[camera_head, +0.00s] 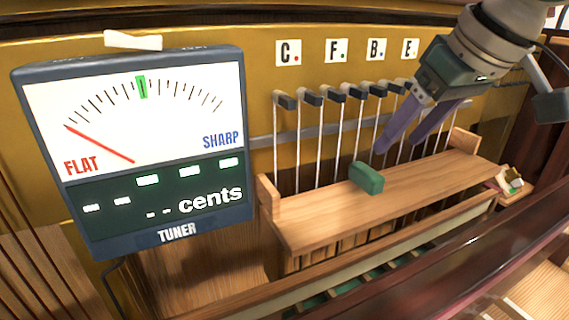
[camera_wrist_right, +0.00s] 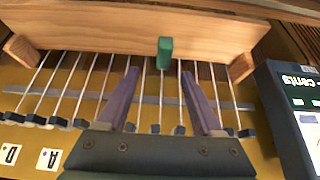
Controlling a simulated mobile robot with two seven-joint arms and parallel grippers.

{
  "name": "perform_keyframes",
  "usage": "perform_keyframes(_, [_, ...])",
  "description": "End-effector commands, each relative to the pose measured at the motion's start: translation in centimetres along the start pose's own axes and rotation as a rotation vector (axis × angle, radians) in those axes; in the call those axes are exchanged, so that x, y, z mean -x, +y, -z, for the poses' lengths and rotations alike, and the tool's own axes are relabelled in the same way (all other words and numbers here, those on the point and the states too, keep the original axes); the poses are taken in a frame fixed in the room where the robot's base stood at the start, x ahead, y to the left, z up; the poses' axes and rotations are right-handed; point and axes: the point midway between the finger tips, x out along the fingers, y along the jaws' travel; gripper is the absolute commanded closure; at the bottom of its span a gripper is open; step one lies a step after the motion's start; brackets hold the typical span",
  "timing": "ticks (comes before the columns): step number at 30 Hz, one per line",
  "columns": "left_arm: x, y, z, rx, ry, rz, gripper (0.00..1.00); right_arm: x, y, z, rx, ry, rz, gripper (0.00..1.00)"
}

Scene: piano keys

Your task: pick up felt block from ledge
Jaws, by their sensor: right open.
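The green felt block (camera_head: 367,178) lies on the wooden ledge (camera_head: 310,225) in the head view, near the ledge's back edge. My right gripper (camera_head: 398,148) is open above and to the right of the block, with its two purple fingers pointing down and left. In the right wrist view the block (camera_wrist_right: 165,52) is on the ledge (camera_wrist_right: 110,30), beyond the fingertips and between their lines. The open right gripper (camera_wrist_right: 161,72) holds nothing there and looks apart from the block. My left gripper is in neither view.
A row of dark-headed hammers (camera_head: 331,95) on thin rods stands behind the ledge. The tuner (camera_head: 150,225) hangs at the left. Wooden end blocks (camera_head: 268,197) close the ledge. A small pale object (camera_head: 510,180) sits at the far right. The ledge left of the block is bare.

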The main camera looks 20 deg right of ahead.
Motion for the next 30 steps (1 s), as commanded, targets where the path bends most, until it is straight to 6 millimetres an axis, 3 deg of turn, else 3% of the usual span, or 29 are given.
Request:
perform_keyframes(18, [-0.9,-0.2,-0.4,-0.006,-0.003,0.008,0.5,-8.1,-0.5,0.3,0.004,0.0,0.0,0.32])
perform_keyframes(28, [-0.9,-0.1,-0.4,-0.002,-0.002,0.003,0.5,-8.8,-0.5,0.3,0.006,0.001,0.0,0.32])
perform_keyframes(30, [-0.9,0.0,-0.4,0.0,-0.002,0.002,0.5,-8.8,-0.5,0.3,0.006,0.001,0.0,0.4])
